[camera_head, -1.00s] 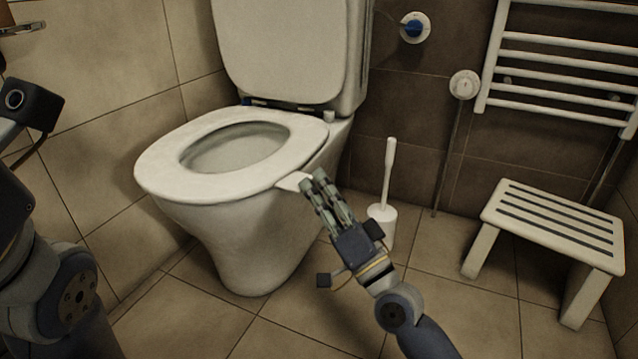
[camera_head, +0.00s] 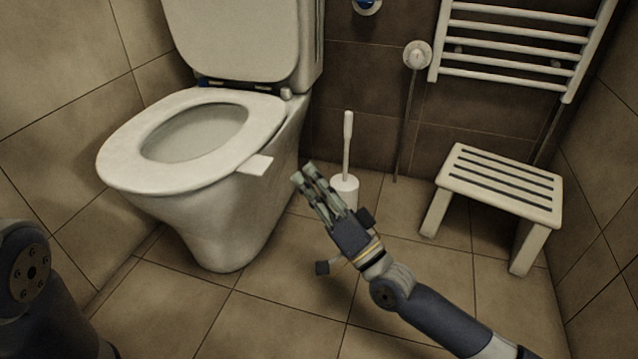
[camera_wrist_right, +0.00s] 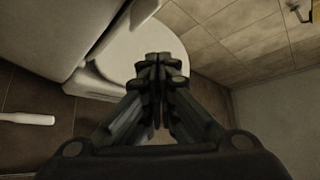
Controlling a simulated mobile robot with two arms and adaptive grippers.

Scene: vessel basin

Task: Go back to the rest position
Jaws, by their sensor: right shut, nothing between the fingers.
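My right gripper (camera_head: 304,174) is shut and empty, in front of the toilet brush and to the right of the toilet. In the right wrist view its fingers (camera_wrist_right: 156,75) are together, with the toilet beyond them. The toilet (camera_head: 230,215) has its lid (camera_head: 235,38) up and its seat (camera_head: 125,165) down. A small pale tab (camera_head: 256,165) sticks out from the right side of the seat, a little left of my fingertips and apart from them. Part of my left arm (camera_head: 30,275) shows at the left edge; its gripper is out of view.
A white toilet brush (camera_head: 347,145) stands in its holder (camera_head: 344,187) just behind my right gripper. A slatted stool (camera_head: 500,185) stands at the right, below a white towel rail (camera_head: 515,35). Tiled walls close in left and right. The front floor (camera_head: 270,320) is clear.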

